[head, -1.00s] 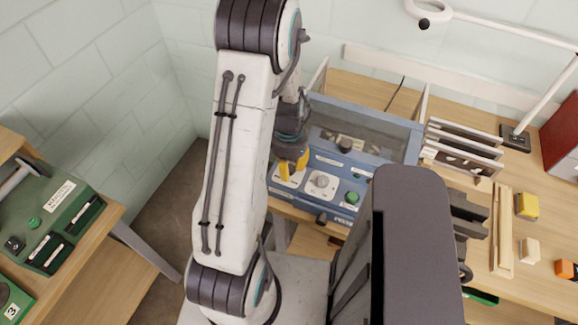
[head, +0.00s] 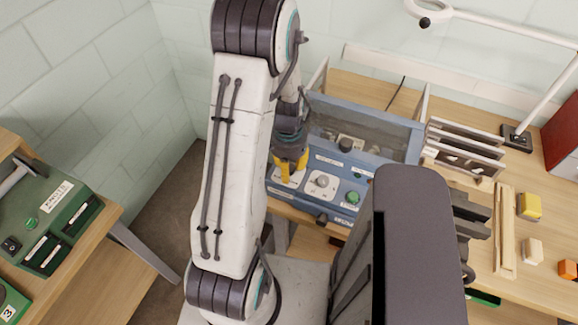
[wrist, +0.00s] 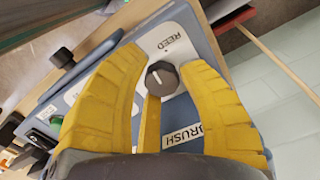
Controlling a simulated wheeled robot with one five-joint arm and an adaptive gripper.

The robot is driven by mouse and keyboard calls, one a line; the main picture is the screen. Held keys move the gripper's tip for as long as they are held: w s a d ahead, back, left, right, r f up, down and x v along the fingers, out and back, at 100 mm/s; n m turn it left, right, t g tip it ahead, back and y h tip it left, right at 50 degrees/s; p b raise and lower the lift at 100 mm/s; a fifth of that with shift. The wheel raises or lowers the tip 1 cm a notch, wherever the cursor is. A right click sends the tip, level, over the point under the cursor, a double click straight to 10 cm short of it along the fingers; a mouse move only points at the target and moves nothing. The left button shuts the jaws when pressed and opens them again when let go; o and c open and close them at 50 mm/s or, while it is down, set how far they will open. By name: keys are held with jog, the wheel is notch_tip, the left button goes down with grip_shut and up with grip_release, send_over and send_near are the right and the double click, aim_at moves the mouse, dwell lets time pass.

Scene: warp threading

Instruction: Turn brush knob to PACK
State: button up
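In the wrist view, a dark round knob (wrist: 162,78) with a small pale mark sits on a white plate lettered REED (wrist: 174,43). A BRUSH label (wrist: 187,134) is on the blue panel beside that plate. In the head view, my gripper (head: 290,172) points down at the left end of the blue console (head: 309,205) and hides the knob there. The PACK marking is not readable in either view.
Right of the gripper, the console has a pale knob (head: 322,181) and a green button (head: 352,197). A black knob (head: 322,218) sticks out of its front. Slatted racks (head: 462,150) and small blocks stand on the wooden table to the right. A green console (head: 55,225) is far left.

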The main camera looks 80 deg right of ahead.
jog(key=o, duration=0.4)
jog(key=shift+d, duration=0.1)
jog(key=shift+r, duration=0.15)
notch_tip(320, 180, up, 12)
dwell(0.5)
jog(key=shift+o, duration=0.3)
